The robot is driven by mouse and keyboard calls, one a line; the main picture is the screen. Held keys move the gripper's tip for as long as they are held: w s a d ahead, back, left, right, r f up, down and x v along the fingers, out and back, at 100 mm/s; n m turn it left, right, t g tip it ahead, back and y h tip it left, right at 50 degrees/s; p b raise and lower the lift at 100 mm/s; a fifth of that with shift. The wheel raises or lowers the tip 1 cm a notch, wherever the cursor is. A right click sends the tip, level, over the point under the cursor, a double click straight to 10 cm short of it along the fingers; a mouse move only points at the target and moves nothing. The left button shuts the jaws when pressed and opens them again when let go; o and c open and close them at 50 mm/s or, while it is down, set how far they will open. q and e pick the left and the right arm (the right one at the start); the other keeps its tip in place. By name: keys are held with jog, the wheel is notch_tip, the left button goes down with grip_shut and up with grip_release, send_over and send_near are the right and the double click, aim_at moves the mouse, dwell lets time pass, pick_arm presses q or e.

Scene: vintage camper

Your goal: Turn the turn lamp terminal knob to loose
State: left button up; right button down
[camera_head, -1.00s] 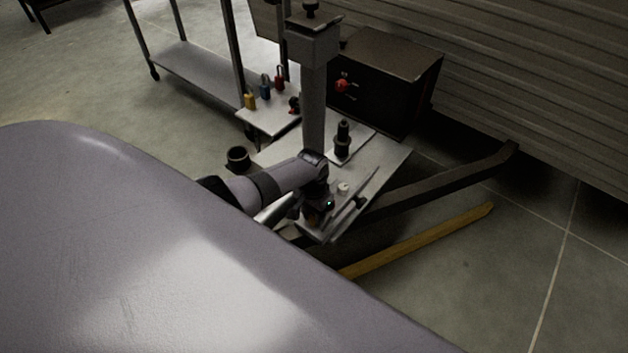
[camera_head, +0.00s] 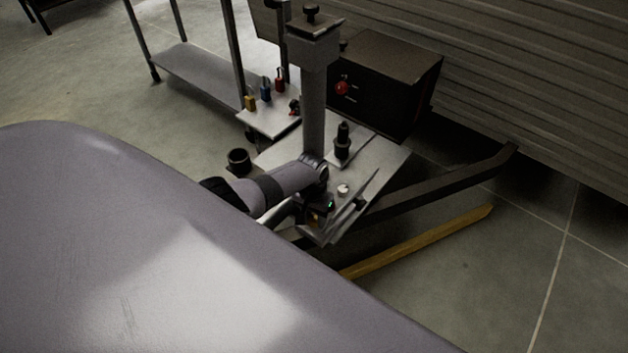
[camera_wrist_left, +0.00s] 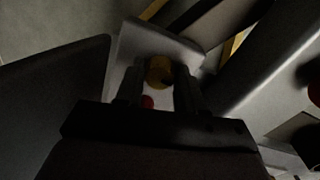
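In the left wrist view a round yellow knob (camera_wrist_left: 159,70) stands on a pale plate (camera_wrist_left: 175,42), with a small red knob (camera_wrist_left: 148,101) nearer to the wrist. I cannot read any label, so I cannot tell for sure which is the turn lamp terminal. My left gripper (camera_wrist_left: 160,82) is open, one finger on each side of the yellow knob. I cannot tell whether they touch it. In the head view my left gripper (camera_head: 320,211) is low over the front of the hitch plate (camera_head: 375,160), and hides most of the terminals. My right gripper is out of view.
A grey post (camera_head: 314,110) rises close behind my left arm. A black upright fitting (camera_head: 342,140) and a white knob (camera_head: 343,189) stand on the plate. A dark box (camera_head: 395,75) with a red knob (camera_head: 342,88) is behind. Several padlocks (camera_head: 265,88) stand on a shelf.

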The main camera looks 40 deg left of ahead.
aim_at(313, 218)
pick_arm(q)
jog(key=shift+o, duration=1.2)
notch_tip(313, 218, up, 6)
jog(key=p, duration=0.4)
jog(key=shift+a, duration=0.15)
jog(key=shift+r+p, duration=0.4)
jog(key=shift+r, duration=0.15)
